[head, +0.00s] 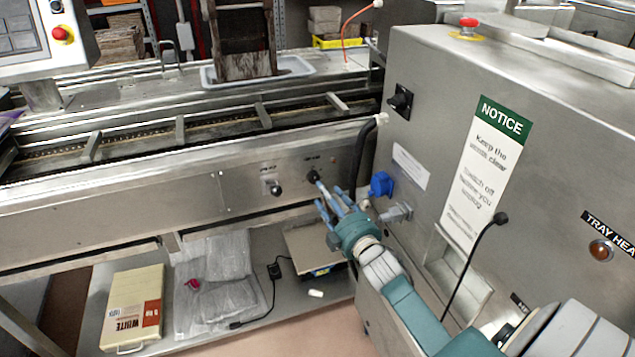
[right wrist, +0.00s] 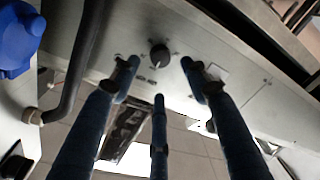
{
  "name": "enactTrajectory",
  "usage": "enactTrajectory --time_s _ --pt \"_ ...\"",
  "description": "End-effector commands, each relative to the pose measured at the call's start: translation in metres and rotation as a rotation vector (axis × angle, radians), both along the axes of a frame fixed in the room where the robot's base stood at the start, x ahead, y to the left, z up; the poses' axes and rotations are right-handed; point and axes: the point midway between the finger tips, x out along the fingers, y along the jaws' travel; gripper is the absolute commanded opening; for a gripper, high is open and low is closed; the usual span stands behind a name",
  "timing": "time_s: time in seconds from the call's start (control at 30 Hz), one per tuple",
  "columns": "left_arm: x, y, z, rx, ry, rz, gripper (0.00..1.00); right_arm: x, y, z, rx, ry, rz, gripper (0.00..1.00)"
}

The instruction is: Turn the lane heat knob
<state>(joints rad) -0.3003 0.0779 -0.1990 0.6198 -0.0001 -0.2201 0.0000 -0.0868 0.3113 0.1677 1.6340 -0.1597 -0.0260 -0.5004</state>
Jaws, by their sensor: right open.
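Two black knobs sit on the steel front panel of the conveyor lane in the head view: one (head: 276,189) on the left and one (head: 313,177) on the right. Their small labels are too blurred to read. My right gripper (head: 328,196), with blue fingers, is open just in front of the right knob. In the right wrist view a black knob (right wrist: 159,56) shows between and beyond the open fingertips (right wrist: 160,74). The fingers look apart from it, though the exact gap is hard to judge. My left gripper is not in view.
A black hose (head: 360,150) and a blue plug (head: 381,184) are close to the right of my gripper. The steel cabinet (head: 440,110) with a NOTICE sign stands at right. A lower shelf (head: 280,315) holds a WHITE-labelled box (head: 133,308) and wrapped packs.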

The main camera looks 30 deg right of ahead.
Motion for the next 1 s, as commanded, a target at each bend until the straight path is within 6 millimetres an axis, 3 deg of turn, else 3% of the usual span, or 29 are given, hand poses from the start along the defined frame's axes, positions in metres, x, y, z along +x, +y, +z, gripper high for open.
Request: enactTrajectory --time_s 0.1,0.33,0.77,1.0 --pt "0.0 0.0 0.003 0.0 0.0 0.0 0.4 0.025 -0.004 0.002 0.001 -0.002 -0.001 0.46" --pt "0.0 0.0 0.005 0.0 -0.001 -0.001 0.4 0.058 -0.009 0.0 0.002 0.0 -0.001 0.46" --pt "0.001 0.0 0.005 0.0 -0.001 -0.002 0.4 0.067 -0.01 -0.001 0.002 0.002 0.0 0.46" --pt "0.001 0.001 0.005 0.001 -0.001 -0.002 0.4 0.067 -0.01 -0.001 0.002 0.002 0.0 0.01"
